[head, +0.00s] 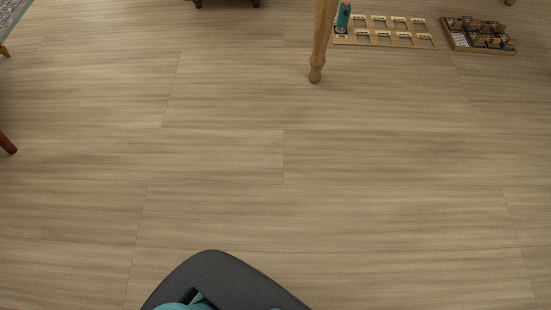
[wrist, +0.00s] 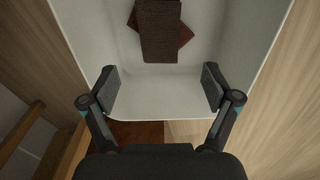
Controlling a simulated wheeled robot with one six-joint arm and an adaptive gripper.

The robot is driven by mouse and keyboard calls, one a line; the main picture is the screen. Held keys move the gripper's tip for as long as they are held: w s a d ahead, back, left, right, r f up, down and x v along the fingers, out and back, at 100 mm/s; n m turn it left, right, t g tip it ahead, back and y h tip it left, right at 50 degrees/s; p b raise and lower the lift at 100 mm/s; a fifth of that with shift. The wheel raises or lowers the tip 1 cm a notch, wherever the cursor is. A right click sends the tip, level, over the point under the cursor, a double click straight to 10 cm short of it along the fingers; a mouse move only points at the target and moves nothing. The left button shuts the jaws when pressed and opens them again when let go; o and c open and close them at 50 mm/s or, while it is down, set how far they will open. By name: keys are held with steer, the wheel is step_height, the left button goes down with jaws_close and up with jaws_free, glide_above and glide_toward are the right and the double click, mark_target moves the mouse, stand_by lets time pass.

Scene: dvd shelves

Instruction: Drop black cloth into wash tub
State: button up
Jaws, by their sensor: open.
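In the wrist view, a white wash tub (wrist: 150,106) lies under my gripper (wrist: 160,84). My gripper is open, its two fingers spread wide over the tub's near side, with nothing between them. A very dark brown, textured cloth (wrist: 158,32) lies on the tub floor, ahead of the fingertips. It lies across a dark red cloth (wrist: 186,36) that is partly hidden beneath it. I cannot tell whether the dark one is the black cloth.
In the head view, a wooden furniture leg (head: 320,45) stands at the upper middle. Behind it are a wooden slotted board (head: 385,40) with a teal object (head: 343,17) and a filled tray (head: 478,36). The floor (head: 330,160) in front is clear. Wooden bars (wrist: 22,130) show at lower left in the wrist view.

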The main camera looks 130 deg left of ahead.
step_height(320, 180, up, 12)
stand_by(0.5)
steer(key=shift+f, duration=0.1)
